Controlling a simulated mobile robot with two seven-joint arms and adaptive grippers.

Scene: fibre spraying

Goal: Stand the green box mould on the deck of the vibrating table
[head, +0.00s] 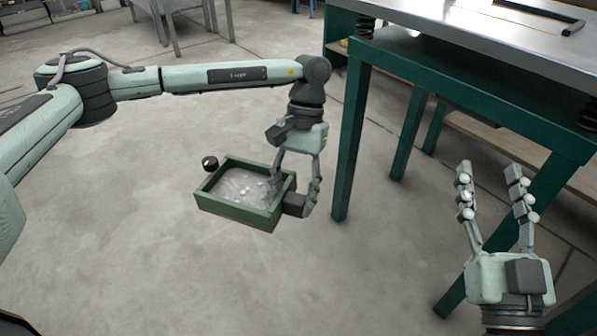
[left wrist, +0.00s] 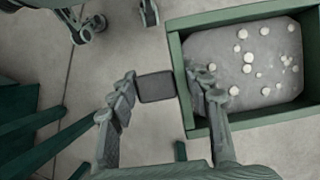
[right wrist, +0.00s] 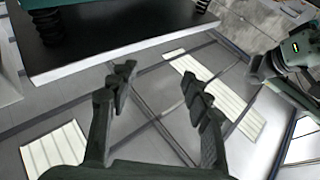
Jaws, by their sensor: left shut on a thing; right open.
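The green box mould (head: 238,212) is an open-topped tray with grey contents and pale round spots, in the head view left of the table's leg. My left gripper (head: 296,195) is shut on the mould's right wall, with one finger inside and one outside. In the left wrist view the mould (left wrist: 185,75) fills the upper right, beside my left gripper (left wrist: 165,90). The vibrating table's deck (head: 470,30) is at the upper right of the head view, on green legs and springs. My right gripper (head: 495,190) is open and empty, in front of the table.
A dark rectangular frame (head: 545,12) lies on the deck's far part. A wooden shelf (head: 520,150) runs under the table. A grey table (head: 175,12) stands far back.

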